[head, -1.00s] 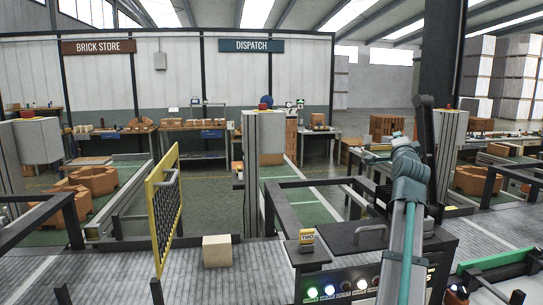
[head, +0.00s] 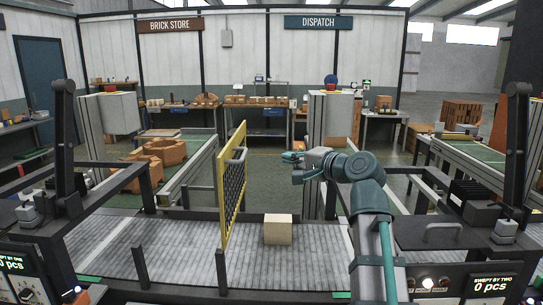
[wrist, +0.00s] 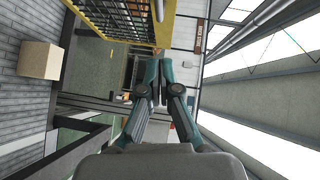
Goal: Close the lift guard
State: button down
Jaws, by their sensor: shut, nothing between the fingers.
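The lift guard (head: 231,190) is a yellow-framed gate with dark mesh. It stands swung out, edge-on to me, left of centre in the head view. It also shows at the top of the wrist view (wrist: 115,20), with its yellow edge close to my fingertips. My gripper (head: 290,157) is to the right of the guard in the head view, raised to about the height of its upper part. In the wrist view, my gripper (wrist: 155,54) has its teal fingers together with nothing between them. I cannot tell whether the fingertips touch the guard.
A pale block (head: 278,229) sits on the grey deck right of the guard. A grey pillar (head: 330,140) stands behind my gripper. Dark rails (head: 105,190) and short posts border the deck. Control panels (head: 490,285) sit at the front corners.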

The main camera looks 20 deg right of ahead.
jog(key=p, duration=0.2)
send_near(246, 153)
jog(key=w+d, duration=0.1)
jog(key=w, duration=0.3)
jog(key=shift+w+a+f+p, duration=0.15)
jog(key=shift+w+a+p, duration=0.1)
jog(key=shift+a, duration=0.35)
jog(key=shift+w+a+f+p, duration=0.2)
jog(key=shift+w+a+p, duration=0.05)
jog(key=shift+a, duration=0.35)
jog(key=shift+w+a+f+p, duration=0.15)
jog(key=shift+w+a+p, duration=0.1)
jog(key=shift+a, duration=0.35)
jog(key=shift+r, duration=0.1)
